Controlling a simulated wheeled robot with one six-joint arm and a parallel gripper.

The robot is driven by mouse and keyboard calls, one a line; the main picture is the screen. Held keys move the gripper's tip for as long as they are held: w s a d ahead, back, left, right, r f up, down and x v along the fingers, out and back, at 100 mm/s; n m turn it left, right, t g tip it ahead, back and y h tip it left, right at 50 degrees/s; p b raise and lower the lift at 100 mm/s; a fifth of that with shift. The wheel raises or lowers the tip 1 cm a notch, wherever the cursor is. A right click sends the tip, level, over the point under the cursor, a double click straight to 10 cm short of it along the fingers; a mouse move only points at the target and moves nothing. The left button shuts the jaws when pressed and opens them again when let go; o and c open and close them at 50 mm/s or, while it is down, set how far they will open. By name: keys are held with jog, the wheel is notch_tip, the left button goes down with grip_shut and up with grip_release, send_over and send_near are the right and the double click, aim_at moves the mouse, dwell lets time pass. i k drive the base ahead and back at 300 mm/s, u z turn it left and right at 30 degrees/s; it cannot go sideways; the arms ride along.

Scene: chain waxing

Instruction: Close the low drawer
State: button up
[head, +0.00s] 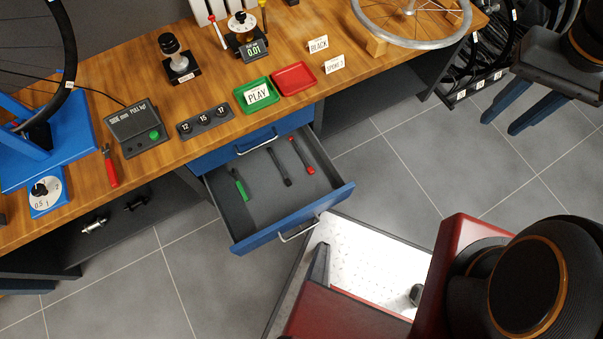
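The low drawer (338,199) of the workbench is pulled far out, its blue front standing out over the floor and its grey inside in plain view. A silver bar handle (298,232) is on its front. In it lie a green-handled tool (239,185), a black tool (279,167) and a red-ended tool (302,156). The blue drawer above it (222,154) is shut, with its own handle (257,144). My gripper (497,128) is at the upper right, well apart from the drawer. Its two dark blue fingers are spread with nothing between them.
The wooden bench top (213,88) carries a green tray (256,95), a red tray (294,79), a wheel rim and gauges. A rack of tyres (487,50) stands at the right. Grey tiled floor (400,165) is free between drawer and gripper. My red-and-black body fills the lower right.

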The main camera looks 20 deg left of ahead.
aim_at(273, 209)
jog(key=z, duration=0.45)
jog(key=k, duration=1.5)
jog(key=u, duration=2.05)
